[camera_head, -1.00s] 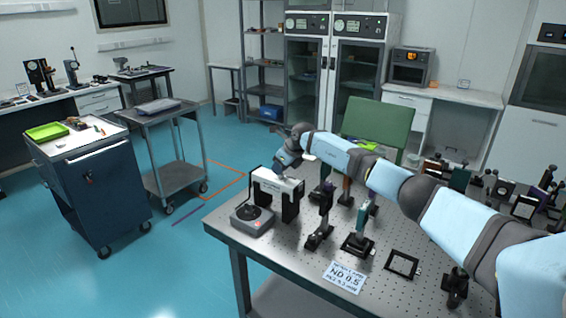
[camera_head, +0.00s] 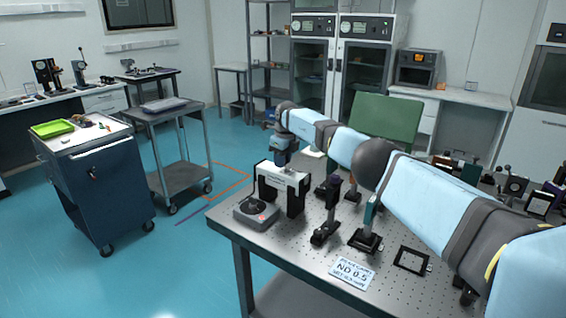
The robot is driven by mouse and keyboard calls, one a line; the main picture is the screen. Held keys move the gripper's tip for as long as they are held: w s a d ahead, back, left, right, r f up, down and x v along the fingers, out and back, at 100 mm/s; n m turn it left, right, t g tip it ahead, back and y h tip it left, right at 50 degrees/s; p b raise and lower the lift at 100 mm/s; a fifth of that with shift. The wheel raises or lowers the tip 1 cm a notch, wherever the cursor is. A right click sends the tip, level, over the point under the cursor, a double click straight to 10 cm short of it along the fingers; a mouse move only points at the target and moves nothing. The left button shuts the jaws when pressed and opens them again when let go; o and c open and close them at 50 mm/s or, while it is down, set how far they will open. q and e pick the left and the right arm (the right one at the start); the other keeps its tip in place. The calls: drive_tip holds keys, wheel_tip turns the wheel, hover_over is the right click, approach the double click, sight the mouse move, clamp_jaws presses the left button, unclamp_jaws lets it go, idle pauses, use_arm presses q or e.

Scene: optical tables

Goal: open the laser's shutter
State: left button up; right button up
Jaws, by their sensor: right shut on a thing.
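My right arm comes in from the right and reaches over the perforated optical table (camera_head: 315,244). My right gripper (camera_head: 280,202) points down at the table's left end, with a pale body and two dark fingers set well apart. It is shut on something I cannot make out. A low grey box (camera_head: 256,211) with a black round top and a small red mark sits right beside the fingers, in front of them. I cannot tell for sure whether this box is the laser, and no shutter shows clearly. My left gripper is not in view.
Dark post-mounted optics (camera_head: 326,229) stand right of the gripper. A green panel (camera_head: 386,122) stands behind my arm.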

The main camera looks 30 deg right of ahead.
idle(0.3)
drive_tip(key=o, duration=0.9)
drive_tip(key=r, duration=0.4)
drive_tip(key=s+r, duration=0.1)
drive_tip(key=r, duration=0.8)
drive_tip(key=shift+s+d+r, duration=0.25)
drive_tip(key=shift+d+r, duration=0.1)
drive_tip(key=shift+f, duration=0.1)
